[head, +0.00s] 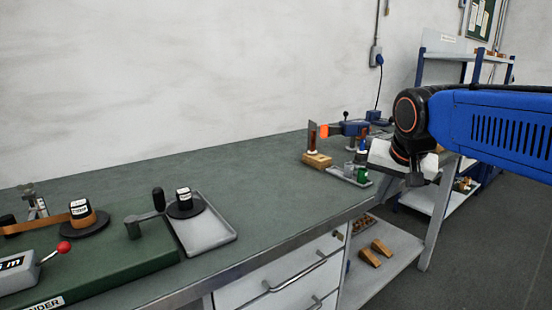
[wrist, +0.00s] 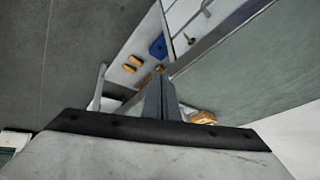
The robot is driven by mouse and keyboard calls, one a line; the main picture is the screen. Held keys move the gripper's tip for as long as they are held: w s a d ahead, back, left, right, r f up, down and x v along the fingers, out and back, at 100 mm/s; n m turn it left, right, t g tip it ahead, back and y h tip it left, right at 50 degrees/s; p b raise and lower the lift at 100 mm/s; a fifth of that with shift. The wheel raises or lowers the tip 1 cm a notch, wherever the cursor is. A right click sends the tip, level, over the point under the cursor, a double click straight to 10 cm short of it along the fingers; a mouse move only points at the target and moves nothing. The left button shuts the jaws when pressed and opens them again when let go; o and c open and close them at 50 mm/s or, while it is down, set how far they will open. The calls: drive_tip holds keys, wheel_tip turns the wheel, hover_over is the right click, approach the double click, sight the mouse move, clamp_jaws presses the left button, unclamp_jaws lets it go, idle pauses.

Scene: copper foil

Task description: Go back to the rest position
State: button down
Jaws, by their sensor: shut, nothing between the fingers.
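My gripper (head: 418,179) is at the end of my blue arm, on the right in the head view, close to the right end of the green-topped workbench (head: 270,180). In the wrist view my gripper's fingers (wrist: 161,90) are together with nothing between them. The fingers point toward the bench edge and the lower shelf. In the head view the gripper's body hides part of the bench's right end, and the fingertips are hard to make out.
A winder with a red-knobbed lever (head: 63,247) and a grey tray (head: 207,232) occupy the bench's left. A wooden block (head: 317,160) and small tray (head: 349,175) stand near my gripper. A lower shelf (head: 385,262) holds wooden pieces. The bench middle is clear.

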drive_tip(key=s+d+f+n, duration=0.1)
drive_tip(key=s+f+n, duration=0.1)
drive_tip(key=s+f, duration=0.6)
drive_tip(key=s+d+f+n+g, duration=0.1)
drive_tip(key=s+d+f+n, duration=0.1)
drive_tip(key=s+f, duration=0.7)
drive_tip(key=s, duration=0.3)
drive_tip(key=shift+s+d+f+n, duration=0.2)
drive_tip(key=shift+s+n, duration=0.1)
